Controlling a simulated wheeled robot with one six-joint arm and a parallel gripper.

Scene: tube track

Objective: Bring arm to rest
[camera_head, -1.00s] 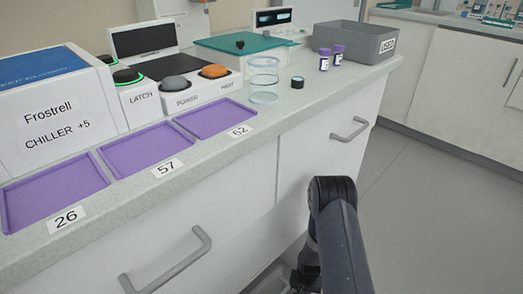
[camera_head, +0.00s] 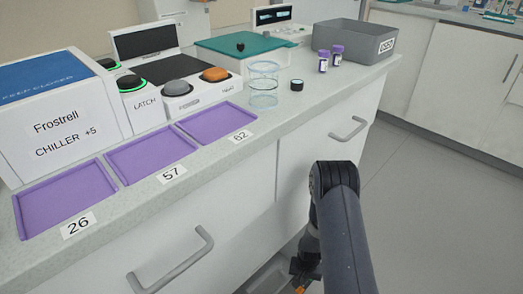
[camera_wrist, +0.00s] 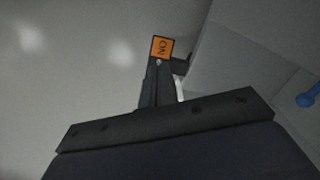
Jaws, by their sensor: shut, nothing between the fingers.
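My arm (camera_head: 340,215) hangs in front of the counter in the head view, its dark elbow bent and its lower part reaching down beside the drawers. My gripper (camera_wrist: 160,66) shows in the wrist view as dark fingers, close together and empty. An orange square label (camera_wrist: 161,48) with dark letters shows at the fingertips; whether it is on the gripper or behind it I cannot tell. In the head view the gripper end is low, near the bottom edge, and mostly hidden by the arm.
The counter holds purple trays (camera_head: 66,198), a chiller box (camera_head: 60,115), a glass jar (camera_head: 263,85), a black cap (camera_head: 297,85), small vials (camera_head: 323,60) and a grey bin (camera_head: 355,40). Open floor (camera_head: 430,200) lies to the right.

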